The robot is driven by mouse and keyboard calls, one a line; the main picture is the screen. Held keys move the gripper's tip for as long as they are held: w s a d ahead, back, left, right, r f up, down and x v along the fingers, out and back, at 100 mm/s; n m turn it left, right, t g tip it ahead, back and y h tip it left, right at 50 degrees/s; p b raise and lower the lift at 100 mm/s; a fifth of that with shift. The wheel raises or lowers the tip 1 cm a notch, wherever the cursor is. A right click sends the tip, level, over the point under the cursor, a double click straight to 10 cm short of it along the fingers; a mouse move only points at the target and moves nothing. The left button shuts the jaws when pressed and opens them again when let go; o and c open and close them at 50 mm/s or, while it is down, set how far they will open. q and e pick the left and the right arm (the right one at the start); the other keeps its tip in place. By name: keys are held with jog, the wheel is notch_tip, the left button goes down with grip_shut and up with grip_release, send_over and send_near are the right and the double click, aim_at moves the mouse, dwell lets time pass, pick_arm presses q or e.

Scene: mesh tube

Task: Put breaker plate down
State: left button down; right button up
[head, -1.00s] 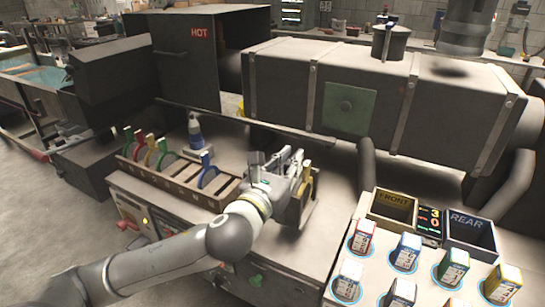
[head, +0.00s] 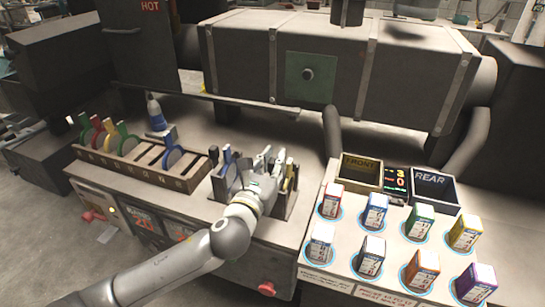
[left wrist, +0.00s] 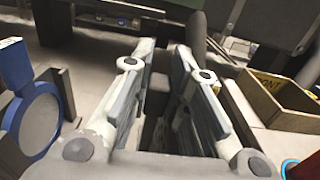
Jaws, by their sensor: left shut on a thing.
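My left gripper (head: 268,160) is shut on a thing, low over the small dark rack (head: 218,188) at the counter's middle. The held piece is mostly hidden between the fingers. Only a dark grey part (left wrist: 155,103) shows in the left wrist view, so its colour and whether it touches the rack cannot be told. A blue-rimmed plate (head: 227,166) stands upright in this rack just left of the gripper; it also shows in the left wrist view (left wrist: 37,115). A yellow-edged plate (head: 291,178) is at the rack's right end. My right gripper is not in view.
A long slotted rack (head: 118,170) at left holds several coloured plates and has empty slots. A blue-and-white cone (head: 156,113) stands behind it. The FRONT bin (head: 360,172), the REAR bin (head: 435,190) and several coloured boxes are at right. A large barrel (head: 330,65) spans the back.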

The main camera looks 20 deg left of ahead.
pick_arm(q)
jog(key=shift+r, duration=0.25)
jog(key=c, duration=1.8)
grip_release()
jog(key=shift+f, duration=0.3)
jog(key=o, duration=0.4)
jog(key=shift+s+r, duration=0.1)
jog(key=shift+r, duration=0.05)
jog(key=s, duration=1.2)
jog(key=shift+a+b, duration=0.2)
jog(key=shift+b, duration=0.2)
